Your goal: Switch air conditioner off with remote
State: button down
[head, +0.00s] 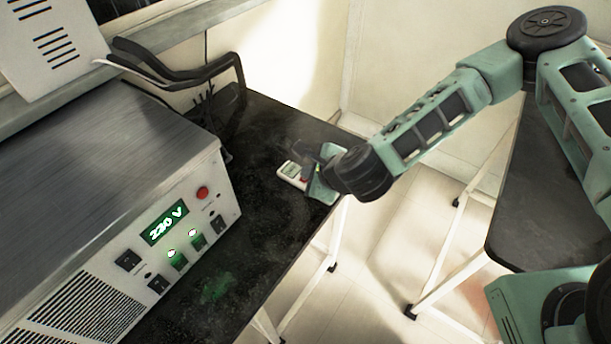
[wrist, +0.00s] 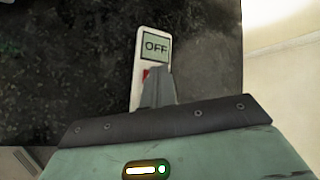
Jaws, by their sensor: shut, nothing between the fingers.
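A white remote (head: 290,170) lies on the black table near its right edge, partly hidden by my gripper. In the wrist view the remote (wrist: 139,72) stands out against the dark top, and its small screen (wrist: 156,46) reads "OFF". A red button (wrist: 146,73) shows just below the screen, partly covered by my fingertips. My gripper (wrist: 158,77) is shut and empty, with its fingertips over the remote at the red button. I cannot tell whether they touch it. The lower part of the remote is hidden. No air conditioner is recognisable for certain.
A large metal power unit (head: 100,150) with a "230 V" display stands on the black table (head: 272,125) at left. Black cables (head: 190,75) curve behind it. A white vented box (head: 55,45) is at upper left. Another dark table (head: 500,225) stands at right.

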jog(key=shift+r+p, duration=0.75)
notch_tip(320, 180, up, 5)
jog(key=p, duration=0.4)
jog(key=shift+p, duration=0.35)
dwell(0.7)
